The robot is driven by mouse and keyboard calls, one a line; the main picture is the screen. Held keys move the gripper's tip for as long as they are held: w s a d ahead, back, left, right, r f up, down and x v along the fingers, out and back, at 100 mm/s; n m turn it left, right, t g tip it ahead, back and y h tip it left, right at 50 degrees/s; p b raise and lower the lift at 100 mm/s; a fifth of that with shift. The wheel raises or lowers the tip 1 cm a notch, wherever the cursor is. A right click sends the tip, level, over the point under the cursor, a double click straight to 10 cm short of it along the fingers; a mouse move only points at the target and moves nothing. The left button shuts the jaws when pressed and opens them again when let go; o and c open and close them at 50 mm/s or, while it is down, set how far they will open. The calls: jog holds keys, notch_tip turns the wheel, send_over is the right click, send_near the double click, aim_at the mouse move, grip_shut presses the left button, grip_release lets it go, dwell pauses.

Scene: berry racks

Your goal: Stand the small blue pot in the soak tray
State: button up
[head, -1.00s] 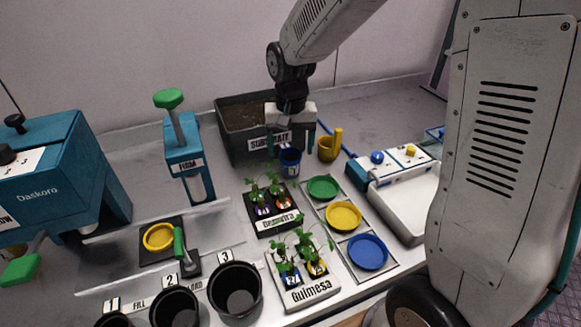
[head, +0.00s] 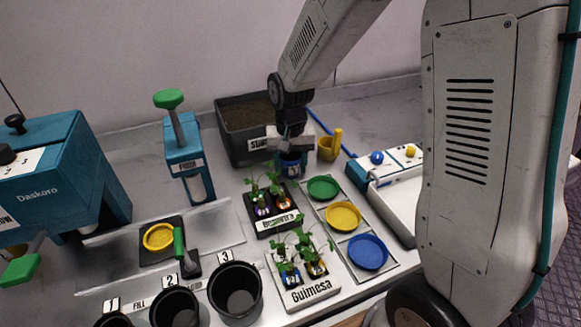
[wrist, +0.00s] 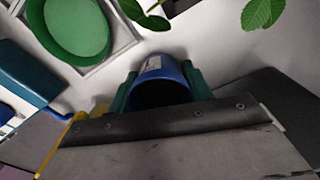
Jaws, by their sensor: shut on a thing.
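The small blue pot (head: 291,167) stands in front of the dark substrate bin, with a white label on its side. My gripper (head: 290,155) is over it from above, shut on it. In the wrist view the pot (wrist: 160,68) sits between the two green fingers (wrist: 160,88), with its dark opening towards the camera. I cannot tell whether its base touches the table. The soak tray appears to be the white open tray (head: 391,212) at the right, beside a teal-and-white box; my arm partly hides it. I see nothing in its visible part.
A yellow cup (head: 327,150) stands close right of the pot. The substrate bin (head: 226,122) is behind it. Two plant holders, Guimesa (head: 314,290) and another (head: 276,224), stand in front. A rack holds green (head: 322,188), yellow (head: 343,216) and blue (head: 367,252) saucers.

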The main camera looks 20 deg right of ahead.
jog(key=shift+r, duration=0.15)
jog(key=shift+r, duration=0.65)
notch_tip(320, 180, up, 2)
jog(key=shift+s+r, duration=0.1)
jog(key=s, duration=1)
jog(key=s+r, duration=0.1)
jog(key=s, duration=0.4)
jog(key=shift+s+r, duration=0.1)
jog(key=shift+s, duration=0.25)
jog(key=shift+s, duration=0.15)
